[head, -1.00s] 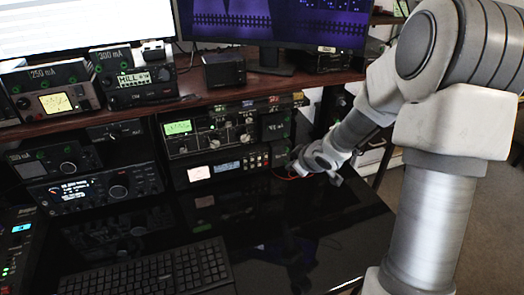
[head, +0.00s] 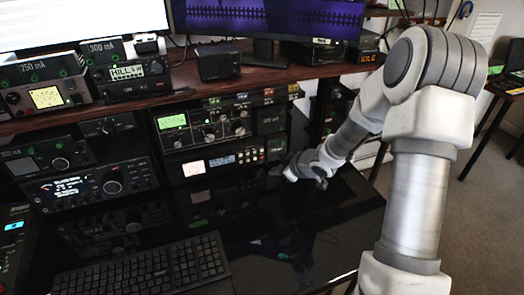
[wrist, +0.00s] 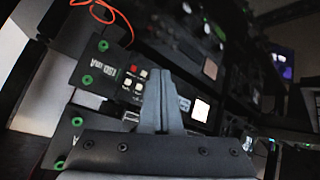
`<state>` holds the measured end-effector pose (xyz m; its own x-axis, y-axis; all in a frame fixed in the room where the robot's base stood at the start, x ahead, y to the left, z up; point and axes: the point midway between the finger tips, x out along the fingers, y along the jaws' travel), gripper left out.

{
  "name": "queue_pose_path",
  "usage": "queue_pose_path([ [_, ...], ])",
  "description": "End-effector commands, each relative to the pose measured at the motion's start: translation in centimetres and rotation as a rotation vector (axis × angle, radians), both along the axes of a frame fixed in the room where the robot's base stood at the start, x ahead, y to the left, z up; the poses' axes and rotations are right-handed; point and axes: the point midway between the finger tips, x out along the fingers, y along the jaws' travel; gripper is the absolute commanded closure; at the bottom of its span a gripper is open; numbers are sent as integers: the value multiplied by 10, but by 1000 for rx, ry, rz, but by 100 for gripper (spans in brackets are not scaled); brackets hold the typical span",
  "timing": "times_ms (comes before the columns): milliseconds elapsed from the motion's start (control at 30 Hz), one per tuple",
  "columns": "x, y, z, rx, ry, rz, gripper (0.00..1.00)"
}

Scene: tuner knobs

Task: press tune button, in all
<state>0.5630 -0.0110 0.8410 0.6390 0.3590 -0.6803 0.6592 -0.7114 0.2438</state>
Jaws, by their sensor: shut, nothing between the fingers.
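The fingers point across a dark panel (wrist: 112,72) with a red button (wrist: 143,73) and small white buttons (wrist: 138,88) just left of the fingertips. I cannot read which button is the tune button, and contact cannot be told. The fingers hide part of the panel.
A radio with a green display (head: 172,122) and several knobs stands directly above the unit. More radios (head: 80,186) are on the left. A keyboard (head: 150,268) lies on the glossy black desk (head: 345,215), which is clear at the right. An orange cable (wrist: 105,12) curls near the panel.

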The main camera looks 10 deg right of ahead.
Motion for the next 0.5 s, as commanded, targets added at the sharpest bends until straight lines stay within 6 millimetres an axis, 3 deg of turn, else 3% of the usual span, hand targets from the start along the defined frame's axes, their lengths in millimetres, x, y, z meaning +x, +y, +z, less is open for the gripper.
queue_pose_path([
  [500, 65, 14, 4, 2, 0, 0, 100],
])
